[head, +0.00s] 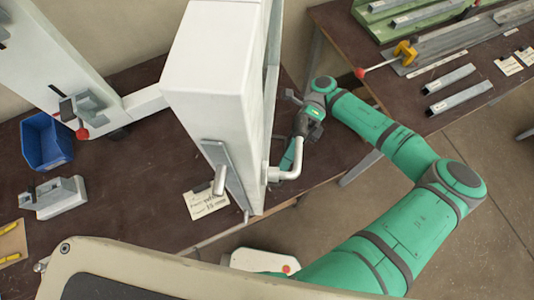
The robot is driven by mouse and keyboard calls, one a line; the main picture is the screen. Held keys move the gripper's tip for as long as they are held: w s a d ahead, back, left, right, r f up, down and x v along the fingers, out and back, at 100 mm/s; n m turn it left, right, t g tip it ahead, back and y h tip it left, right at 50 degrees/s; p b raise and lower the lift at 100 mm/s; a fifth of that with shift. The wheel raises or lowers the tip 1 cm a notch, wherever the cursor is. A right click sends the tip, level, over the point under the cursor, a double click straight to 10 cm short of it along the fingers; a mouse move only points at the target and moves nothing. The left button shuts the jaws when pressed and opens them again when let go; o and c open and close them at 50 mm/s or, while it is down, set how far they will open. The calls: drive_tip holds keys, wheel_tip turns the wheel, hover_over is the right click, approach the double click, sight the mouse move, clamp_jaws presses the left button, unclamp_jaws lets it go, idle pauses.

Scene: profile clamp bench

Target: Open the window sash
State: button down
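A thick white window profile (205,75), which looks like the sash, stands upright on the dark bench in the middle of the head view. A metal plate with a silver lever (219,180) is on its near end face. A pale L-shaped handle (289,163) sticks out from its right side. A white frame piece (65,50) joins it from the left. My gripper (298,135) is just right of the sash, behind the handle in the picture. Its fingers are small and partly hidden, so I cannot tell whether they are open or touch anything.
A clamp with a red knob (82,132), a blue bin (46,141) and a grey metal block (54,197) are on the left. A paper label (207,202) lies by the sash. A second bench (330,18) with metal profiles stands at upper right. Floor shows between the benches.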

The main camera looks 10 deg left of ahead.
drive_tip(key=shift+d, duration=0.35)
drive_tip(key=c, duration=1.8)
unclamp_jaws()
drive_tip(key=shift+c, duration=0.2)
drive_tip(key=shift+r, duration=0.6)
drive_tip(key=o, duration=1.4)
drive_tip(key=shift+h, duration=0.3)
drive_tip(key=s+r, duration=0.1)
drive_tip(key=r, duration=0.1)
drive_tip(key=s+r, duration=0.2)
drive_tip(key=r, duration=0.1)
drive_tip(key=s+r, duration=0.2)
drive_tip(key=r, duration=0.1)
drive_tip(key=shift+r, duration=0.1)
drive_tip(key=s+r, duration=0.1)
drive_tip(key=s, duration=0.1)
drive_tip(key=s+r, duration=0.1)
drive_tip(key=s, duration=0.2)
drive_tip(key=s+r, duration=0.1)
drive_tip(key=s, duration=0.1)
drive_tip(key=shift+s, duration=0.4)
drive_tip(key=c, duration=1.4)
drive_tip(key=shift+s+a+r, duration=0.1)
drive_tip(key=shift+s+r, duration=0.2)
drive_tip(key=shift+s, duration=0.35)
